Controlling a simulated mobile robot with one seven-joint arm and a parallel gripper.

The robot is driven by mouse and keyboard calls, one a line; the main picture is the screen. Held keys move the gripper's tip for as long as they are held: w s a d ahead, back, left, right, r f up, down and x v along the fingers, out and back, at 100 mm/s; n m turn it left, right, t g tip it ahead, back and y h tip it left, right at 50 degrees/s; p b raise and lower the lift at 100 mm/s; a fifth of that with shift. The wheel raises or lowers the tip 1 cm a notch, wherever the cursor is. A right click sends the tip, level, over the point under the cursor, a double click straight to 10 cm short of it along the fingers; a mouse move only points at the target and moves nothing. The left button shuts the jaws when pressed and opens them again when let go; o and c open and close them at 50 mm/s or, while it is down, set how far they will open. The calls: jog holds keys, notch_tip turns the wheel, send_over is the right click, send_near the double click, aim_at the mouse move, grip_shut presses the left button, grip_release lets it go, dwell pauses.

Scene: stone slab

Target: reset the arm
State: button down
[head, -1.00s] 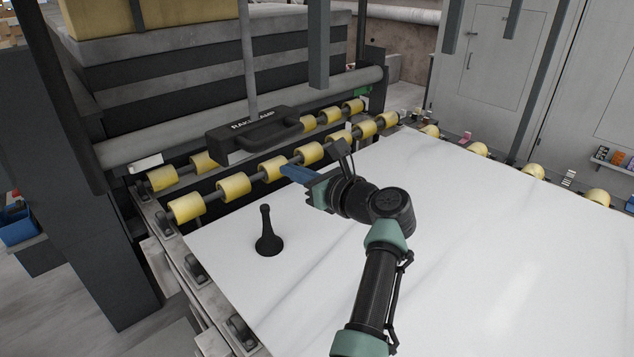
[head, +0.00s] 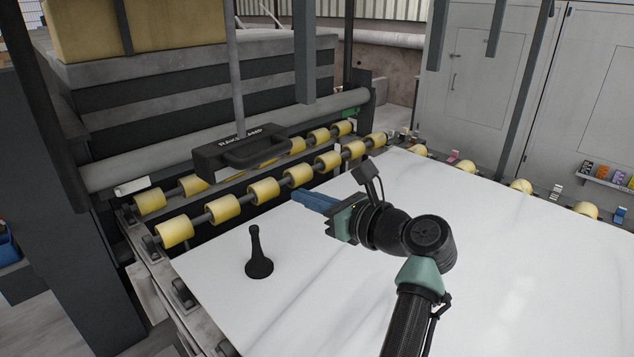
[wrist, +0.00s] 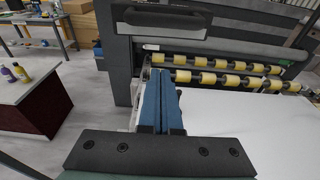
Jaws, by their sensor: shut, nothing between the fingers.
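My gripper (head: 300,196) is in the middle of the head view, above the white stone slab (head: 480,270). Its blue fingers are together with nothing between them and point left toward the yellow rollers. In the wrist view the gripper (wrist: 161,75) shows its two blue fingers side by side, shut. A black tool with a round base and upright handle (head: 258,262) stands on the slab, left of and apart from my gripper.
Yellow rollers (head: 263,191) run along the slab's far edge, with a black labelled clamp (head: 240,150) hanging over them. Grey cabinets (head: 490,80) stand behind. A dark red counter with bottles (wrist: 35,105) is at the left in the wrist view. The right of the slab is clear.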

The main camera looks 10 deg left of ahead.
jog(key=s+d+r+n+t+h+b, duration=0.4)
jog(key=d+r+n+t+h, duration=0.35)
jog(key=r+n, duration=0.45)
jog(key=s+r+n+t+h+b, duration=0.1)
jog(key=s+r+n+t, duration=0.4)
jog(key=s, duration=0.6)
jog(key=s+d+r+n+t+h+b, duration=0.1)
jog(key=s+r+n+t+h, duration=0.3)
jog(key=s+r+n, duration=0.4)
jog(key=s+r+t, duration=0.1)
jog(key=s, duration=0.2)
jog(key=shift+r+n+b, duration=0.3)
